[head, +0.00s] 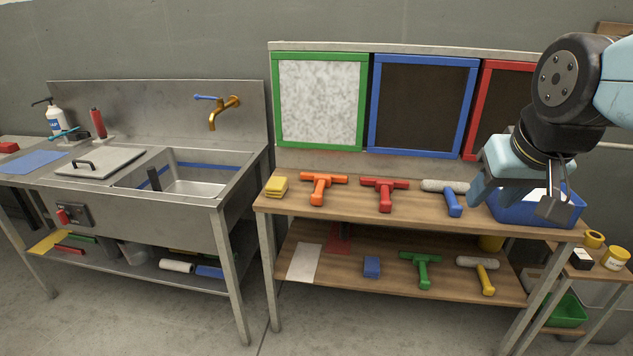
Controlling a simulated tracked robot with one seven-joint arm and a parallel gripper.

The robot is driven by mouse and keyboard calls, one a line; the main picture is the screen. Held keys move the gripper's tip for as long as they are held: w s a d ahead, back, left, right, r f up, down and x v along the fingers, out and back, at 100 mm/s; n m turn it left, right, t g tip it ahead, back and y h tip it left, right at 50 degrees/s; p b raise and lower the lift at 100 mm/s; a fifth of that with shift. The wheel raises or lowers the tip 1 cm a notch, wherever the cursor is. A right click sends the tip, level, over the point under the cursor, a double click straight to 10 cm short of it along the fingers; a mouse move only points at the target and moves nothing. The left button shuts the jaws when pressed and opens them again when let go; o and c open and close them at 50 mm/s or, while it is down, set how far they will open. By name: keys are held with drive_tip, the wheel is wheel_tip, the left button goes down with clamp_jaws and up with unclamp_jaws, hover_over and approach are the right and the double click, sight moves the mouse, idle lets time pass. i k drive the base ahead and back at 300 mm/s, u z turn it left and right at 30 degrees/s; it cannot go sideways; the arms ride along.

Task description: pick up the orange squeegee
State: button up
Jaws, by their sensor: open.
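The orange squeegee (319,188) lies on the wooden top of the bench, near its left end, with its wide head toward the wall and its handle toward the front edge. My gripper (515,205) is at the right end of the bench, over and in front of a blue bin (566,212). It is open, and I see nothing held in it. It is well to the right of the orange squeegee and apart from it. My arm hides part of the bin and part of the red-framed panel behind.
Yellow sponges (276,186) lie left of the orange squeegee, and a red squeegee (384,192) lies right of it. A blue-handled roller (450,196) lies between the red squeegee and my gripper. Framed panels (320,101) stand behind. A steel sink (190,185) stands left, across a gap.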

sight(322, 181)
drive_tip(key=i, duration=1.55)
drive_tip(key=z, duration=0.05)
